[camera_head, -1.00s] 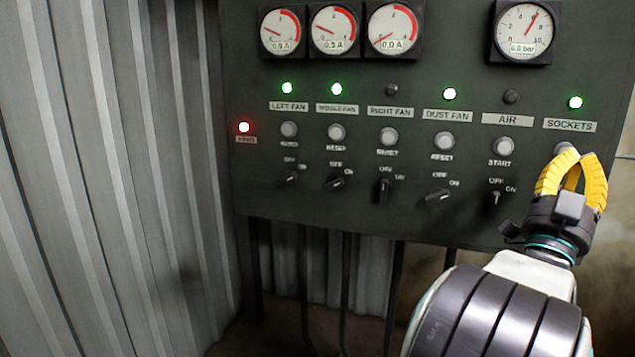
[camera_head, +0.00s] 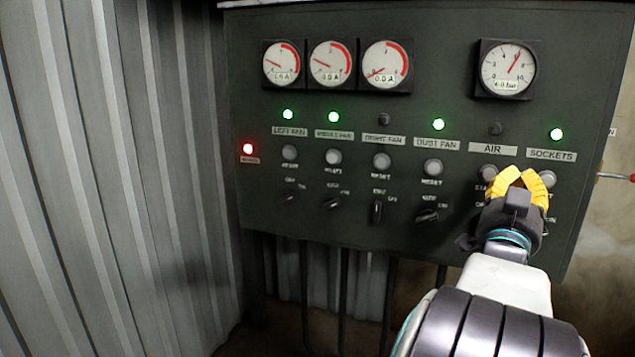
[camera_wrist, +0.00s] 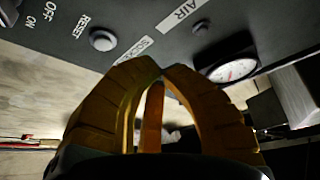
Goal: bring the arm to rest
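My gripper (camera_head: 521,176) has yellow fingers and stands in front of the lower right of a dark control panel (camera_head: 330,225). It covers parts of the AIR and SOCKETS columns. In the wrist view the fingertips (camera_wrist: 160,68) meet, with nothing seen between them. The gap between gripper and panel is hard to judge. My arm reaches up from the lower right, bent and raised. In the wrist view a round white button (camera_wrist: 103,40) and a gauge (camera_wrist: 232,70) show beyond the fingers.
Green lamps are lit over left fan (camera_head: 288,114), middle fan, dust fan and sockets; right fan and air lamps are dark. A red lamp (camera_head: 248,149) glows at left. A corrugated wall (camera_head: 110,180) fills the left side. A red-tipped lever (camera_head: 617,177) sticks out at right.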

